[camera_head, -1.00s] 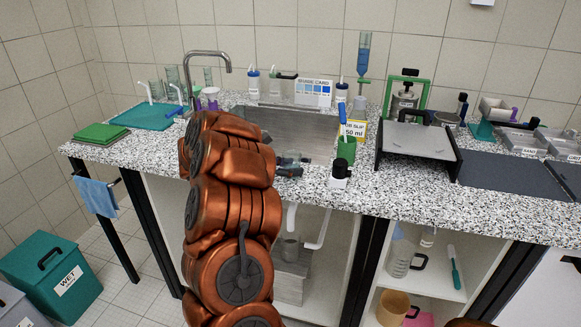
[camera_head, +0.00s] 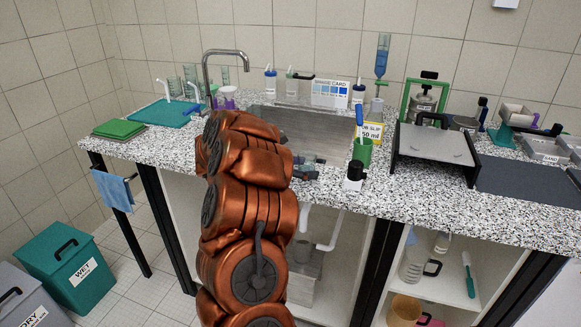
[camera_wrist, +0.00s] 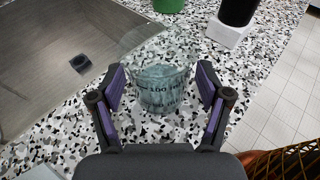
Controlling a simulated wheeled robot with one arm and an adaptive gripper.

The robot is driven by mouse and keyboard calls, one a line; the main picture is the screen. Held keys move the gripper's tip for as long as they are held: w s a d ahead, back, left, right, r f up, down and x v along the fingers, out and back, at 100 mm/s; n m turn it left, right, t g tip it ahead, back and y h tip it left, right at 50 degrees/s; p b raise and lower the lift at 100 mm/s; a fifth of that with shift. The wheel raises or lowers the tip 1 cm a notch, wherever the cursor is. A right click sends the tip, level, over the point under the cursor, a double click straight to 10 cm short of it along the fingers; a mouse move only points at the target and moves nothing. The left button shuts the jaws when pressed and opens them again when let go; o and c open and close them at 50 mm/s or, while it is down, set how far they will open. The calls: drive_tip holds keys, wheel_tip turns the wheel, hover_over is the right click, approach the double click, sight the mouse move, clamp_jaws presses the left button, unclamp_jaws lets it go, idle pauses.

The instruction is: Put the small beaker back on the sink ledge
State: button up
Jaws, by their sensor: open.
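The small beaker (camera_wrist: 163,88) is clear glass with dark graduation marks reading 100. In the wrist view it stands upright between my two fingers, over the speckled counter strip in front of the sink. My gripper (camera_wrist: 164,98) is open, with a purple-padded finger on each side of the beaker and visible gaps. In the head view my gripper (camera_head: 304,172) is at the sink's front edge, partly hidden by my arm; the beaker is hard to make out there. The steel sink (camera_head: 318,130) lies just behind.
The tap (camera_head: 207,70) rises at the sink's back left. A teal mat (camera_head: 168,113) with glassware lies left. A black-sided tray (camera_head: 432,147) stands further right.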

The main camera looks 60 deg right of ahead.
drive_tip(key=shift+w+a+r, duration=0.1)
drive_tip(key=shift+w+a, duration=0.05)
drive_tip(key=shift+w, duration=0.05)
drive_tip(key=b+v, duration=0.3)
drive_tip(key=v, duration=0.8)
drive_tip(key=shift+a, duration=0.25)
drive_tip(key=shift+w+r, duration=0.1)
